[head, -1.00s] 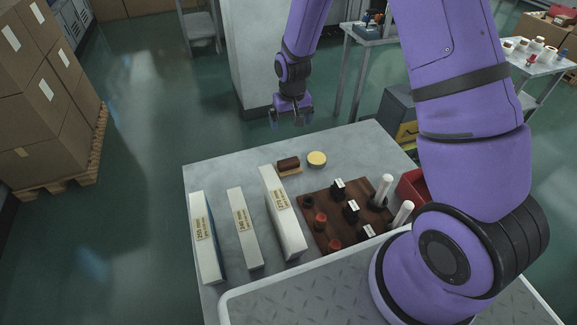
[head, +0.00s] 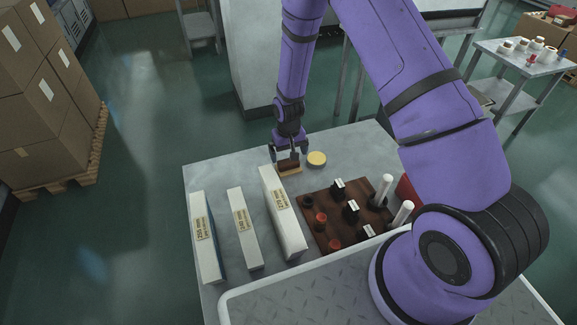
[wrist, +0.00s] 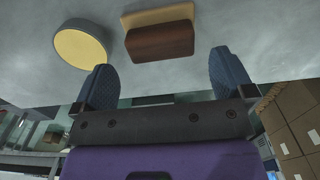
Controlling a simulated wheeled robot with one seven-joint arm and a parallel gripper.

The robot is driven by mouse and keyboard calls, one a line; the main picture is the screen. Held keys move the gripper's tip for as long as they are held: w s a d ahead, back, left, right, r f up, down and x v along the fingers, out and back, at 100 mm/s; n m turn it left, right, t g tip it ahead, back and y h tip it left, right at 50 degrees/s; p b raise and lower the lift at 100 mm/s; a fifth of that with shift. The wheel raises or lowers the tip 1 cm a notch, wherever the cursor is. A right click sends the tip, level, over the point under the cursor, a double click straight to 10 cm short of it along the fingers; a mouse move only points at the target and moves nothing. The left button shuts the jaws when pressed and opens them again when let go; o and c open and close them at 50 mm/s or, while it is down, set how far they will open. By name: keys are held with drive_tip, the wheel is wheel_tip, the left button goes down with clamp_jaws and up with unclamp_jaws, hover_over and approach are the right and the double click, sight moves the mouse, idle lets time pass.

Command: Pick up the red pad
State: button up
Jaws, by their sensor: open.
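The red pad looks like a dark reddish-brown block on a tan base. It lies at the far end of the grey table, and in the head view the pad (head: 289,165) is partly covered by my gripper (head: 288,152). In the wrist view the pad (wrist: 160,42) shows whole, just beyond the fingertips and between their lines. My gripper (wrist: 162,72) is open and empty, with its blue fingers set wider than the pad. The fingers do not appear to touch it.
A round yellow-topped pad (head: 316,159) lies just right of the red pad. Several white labelled boxes, including the nearest one (head: 283,215), stand in front and left. A brown board (head: 322,203) with black and red pieces and white posts lies nearer. The table's far left is clear.

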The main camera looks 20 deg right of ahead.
sight(289, 161)
drive_tip(key=shift+f, duration=2.4)
drive_tip(key=shift+c, duration=0.2)
drive_tip(key=c, duration=0.9)
drive_tip(key=shift+o, duration=0.2)
drive_tip(key=shift+r, duration=0.1)
drive_tip(key=shift+r, duration=4.95)
